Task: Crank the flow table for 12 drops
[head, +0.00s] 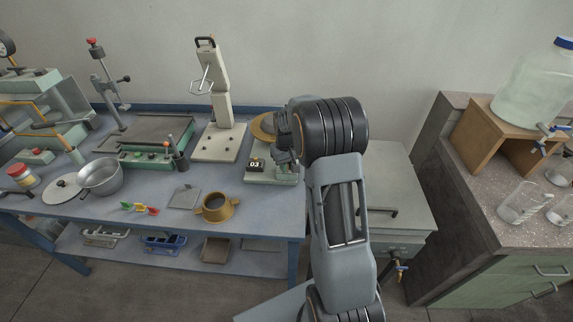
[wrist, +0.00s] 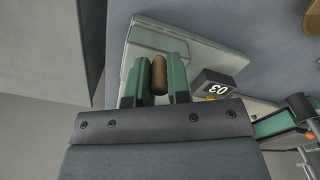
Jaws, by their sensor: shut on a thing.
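The flow table stands at the bench's right end, with its brass round top (head: 263,127) partly behind my arm and its pale green base (head: 262,177) below. Its black counter (head: 256,165) reads 03. The counter also shows upside down in the wrist view (wrist: 215,88). In the wrist view the brown crank grip (wrist: 158,72) lies between the two teal fingers of my gripper (wrist: 157,84), which is shut on it. In the head view my arm covers the crank and most of my gripper.
A brass ring mould (head: 216,208) and a grey plate (head: 184,197) lie at the bench front. A white stand (head: 222,110) is to the left of the flow table. A grey cabinet (head: 395,180) and a counter with beakers (head: 523,203) stand to the right.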

